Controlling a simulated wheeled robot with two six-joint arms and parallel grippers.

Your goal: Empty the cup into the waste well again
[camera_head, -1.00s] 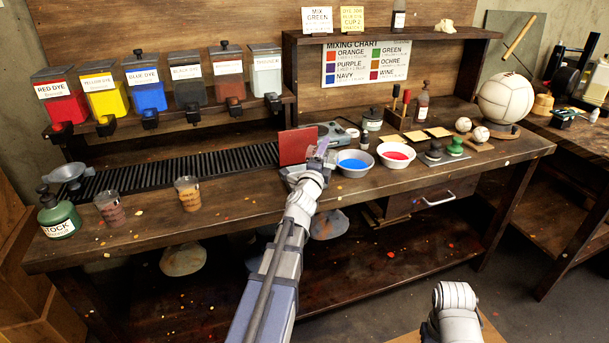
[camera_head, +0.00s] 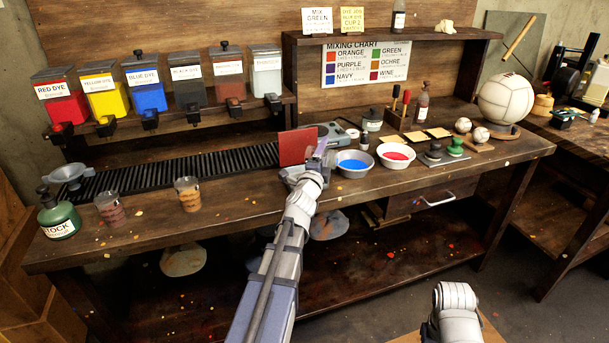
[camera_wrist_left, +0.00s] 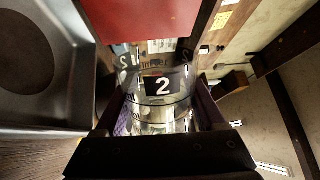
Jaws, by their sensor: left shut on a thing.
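My left gripper (camera_head: 320,160) is at the middle of the bench, right beside a red upright panel (camera_head: 297,146). It is shut on a clear cup (camera_wrist_left: 160,95) with a black label reading 2, held between the fingers in the left wrist view. No coloured liquid shows in the cup; whether it is empty I cannot tell. A grey unit with a round dark recess (camera_wrist_left: 42,65) lies to the left of the cup there; I cannot tell whether it is the waste well. My right gripper is not in view.
Two filled cups (camera_head: 110,209) (camera_head: 188,194) and a green stock bottle (camera_head: 58,216) stand at the left. A blue bowl (camera_head: 354,164) and a red bowl (camera_head: 396,156) are close right of my left gripper. A black slatted strip (camera_head: 190,166) runs behind.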

